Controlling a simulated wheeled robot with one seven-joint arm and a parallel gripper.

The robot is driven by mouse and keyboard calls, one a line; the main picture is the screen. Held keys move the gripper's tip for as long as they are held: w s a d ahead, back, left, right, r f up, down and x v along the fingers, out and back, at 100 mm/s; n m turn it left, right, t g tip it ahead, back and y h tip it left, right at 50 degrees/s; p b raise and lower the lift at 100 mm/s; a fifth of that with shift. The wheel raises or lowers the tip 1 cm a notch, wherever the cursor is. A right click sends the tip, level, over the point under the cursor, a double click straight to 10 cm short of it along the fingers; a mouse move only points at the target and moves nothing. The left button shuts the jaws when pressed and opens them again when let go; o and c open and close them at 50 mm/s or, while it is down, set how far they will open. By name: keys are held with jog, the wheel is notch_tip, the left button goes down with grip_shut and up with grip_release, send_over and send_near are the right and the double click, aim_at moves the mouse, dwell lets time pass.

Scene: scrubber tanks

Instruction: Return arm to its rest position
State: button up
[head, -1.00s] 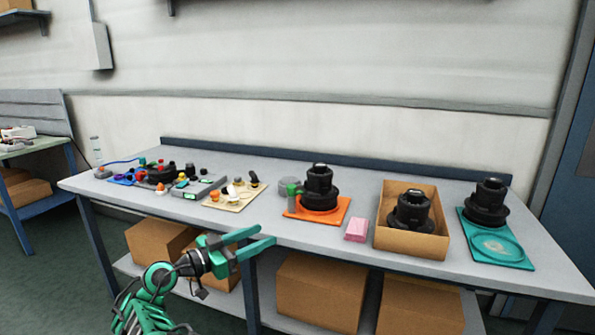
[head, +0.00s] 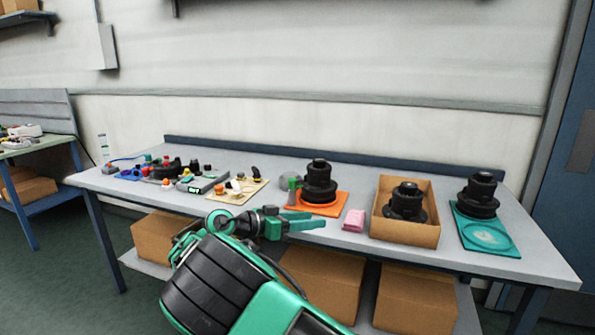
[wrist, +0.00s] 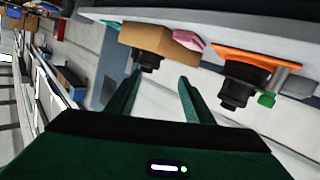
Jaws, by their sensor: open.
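My gripper (head: 306,222) is at the front edge of the grey workbench (head: 350,255) in the head view, with my green and black arm folded up below and in front of it. In the wrist view its two green fingers (wrist: 155,98) are apart with nothing between them. Beyond the fingers, the wrist view shows the bench things tilted over: a cardboard box (wrist: 160,38), a pink block (wrist: 188,40) and an orange mat (wrist: 245,55) with a black tank part (wrist: 240,88).
On the bench stand a black part on the orange mat (head: 300,208), the pink block (head: 353,220), the open box (head: 405,232) holding a black part, and a teal mat (head: 487,236) with another. Small parts crowd the left. Cardboard boxes (head: 325,280) sit on the lower shelf.

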jog(key=d+r+g+y, duration=0.15)
jog(key=d+g, duration=0.35)
jog(key=d, duration=1.4)
jog(key=s+d+g+y, duration=0.2)
jog(key=s+d, duration=0.3)
jog(key=d, duration=0.3)
jog(key=s+d+g+y, duration=0.1)
jog(key=s+d+y, duration=0.25)
jog(key=d, duration=0.55)
jog(key=s+d+n+y, duration=0.1)
jog(key=s+d+y, duration=0.15)
jog(key=s, duration=0.65)
jog(key=s+d+n+y, duration=0.1)
jog(key=s+d, duration=0.3)
jog(key=s, duration=0.5)
jog(key=s+a+f+n+y, duration=0.1)
jog(key=s+a, duration=0.1)
jog(key=s, duration=0.7)
jog(key=s+a+f+n+y, duration=0.1)
jog(key=s+a+y, duration=0.1)
jog(key=s, duration=0.7)
jog(key=shift+a+f+t, duration=0.15)
jog(key=shift+a+t, duration=0.15)
jog(key=shift+y, duration=0.25)
